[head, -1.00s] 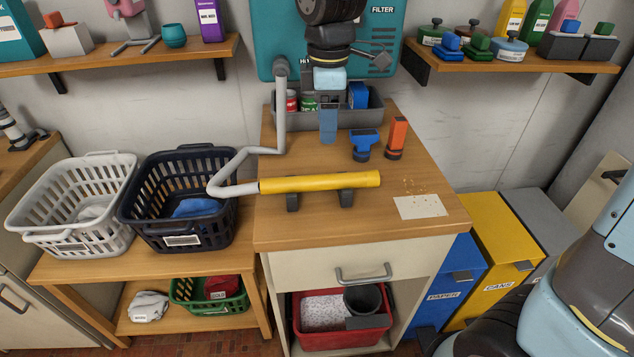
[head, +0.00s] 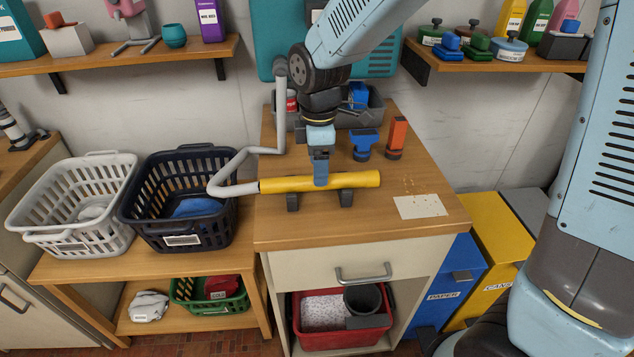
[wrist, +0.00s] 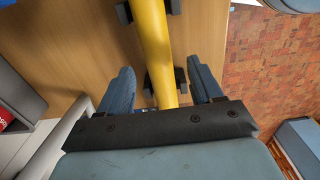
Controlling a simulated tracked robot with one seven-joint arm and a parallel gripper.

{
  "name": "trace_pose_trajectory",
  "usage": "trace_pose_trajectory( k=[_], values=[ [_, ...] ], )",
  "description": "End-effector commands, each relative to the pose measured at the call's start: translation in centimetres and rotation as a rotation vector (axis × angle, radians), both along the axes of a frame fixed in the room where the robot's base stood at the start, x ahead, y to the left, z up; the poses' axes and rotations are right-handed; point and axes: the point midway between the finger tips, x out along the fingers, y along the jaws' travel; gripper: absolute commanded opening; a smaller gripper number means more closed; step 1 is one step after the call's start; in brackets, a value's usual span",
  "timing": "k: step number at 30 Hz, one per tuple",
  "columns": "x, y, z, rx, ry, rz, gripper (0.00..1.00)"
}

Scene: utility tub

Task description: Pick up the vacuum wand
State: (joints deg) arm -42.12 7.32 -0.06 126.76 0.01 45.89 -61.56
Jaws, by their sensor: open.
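The vacuum wand (head: 345,180) is a yellow tube lying level across two dark rests on the wooden counter. A grey hose joins its left end. In the wrist view the wand (wrist: 153,45) runs between the two blue fingers of my gripper (wrist: 163,90). The fingers are open, with a gap on each side of the wand. The part of the wand nearest the palm is hidden behind the gripper's dark bar.
A blue tool (head: 365,145) and an orange tool (head: 396,138) stand behind the wand. A grey bin (head: 372,112) is at the back. A pale card (head: 420,206) lies at the right. A dark basket (head: 150,210) stands to the left, near the hose (head: 235,189).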

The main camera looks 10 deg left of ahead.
Motion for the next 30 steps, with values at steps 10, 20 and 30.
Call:
trace_pose_trajectory(
  k=[10, 20, 30],
  values=[
    [0.1, 0.1, -3.7, 0.0, 0.001, -0.001, 0.65],
    [0.2, 0.1, -3.7, 0.0, 0.001, -0.002, 0.56],
    [0.2, 0.1, -3.7, 0.0, 0.001, -0.002, 0.23]
  ],
)
